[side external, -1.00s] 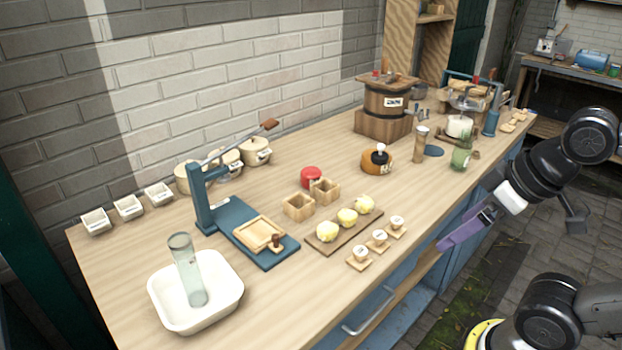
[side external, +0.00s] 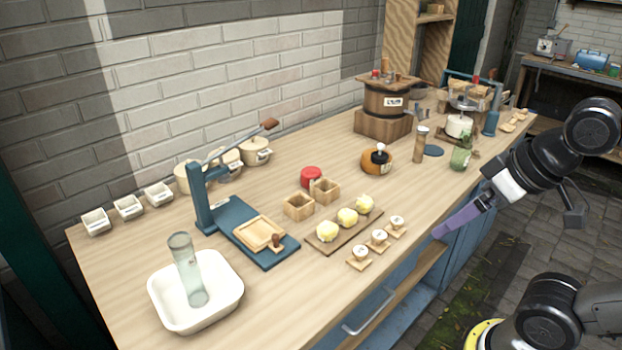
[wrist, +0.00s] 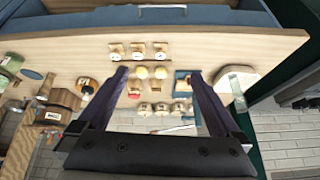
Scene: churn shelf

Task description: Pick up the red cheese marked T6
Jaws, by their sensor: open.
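A small round red cheese (side external: 311,177) lies on the wooden bench behind two small open wooden boxes. Its T6 mark cannot be read. A small red patch that looks like this cheese (wrist: 134,96) shows between the fingers in the wrist view. My gripper (wrist: 158,72) has two purple fingers spread wide with nothing held between them. In the side view its purple finger (side external: 465,216) is off the front edge of the bench, well to the right of the red cheese.
The wooden boxes (side external: 298,206) stand close in front of the cheese. A board with yellow balls (side external: 347,216) and several small labelled stands (side external: 379,238) lie nearer the front edge. A blue lever press (side external: 205,200) stands left, an orange round pot (side external: 371,163) right.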

